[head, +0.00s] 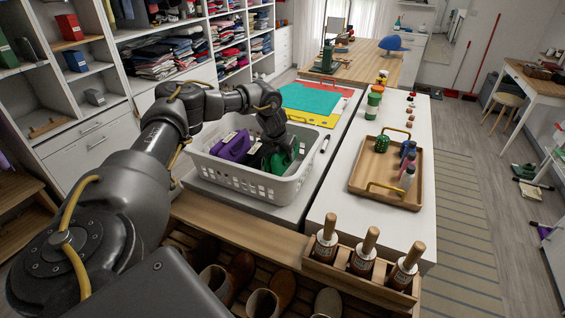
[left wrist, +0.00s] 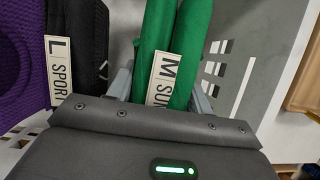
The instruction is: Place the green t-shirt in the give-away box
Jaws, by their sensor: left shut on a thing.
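The green t-shirt (head: 287,160) is rolled up inside the white laundry basket (head: 284,191), at its right side. In the left wrist view the green t-shirt (left wrist: 152,35) has a tag reading "M". My left gripper (head: 279,147) reaches down into the basket from above and is shut on the green t-shirt; its fingers (left wrist: 163,88) sit on both sides of the roll in the left wrist view. A purple roll (head: 233,147) and a dark roll with an "L SPORT" tag (left wrist: 60,72) lie to the left. My right gripper is out of view. No box labelled give-away is identifiable.
A wooden tray (head: 366,181) with bottles stands on the white table to the right. A wooden holder with several handled bottles (head: 360,262) is in front. Coloured sheets (head: 310,100) lie behind the basket. Shelves of folded clothes (head: 165,55) stand at the back left.

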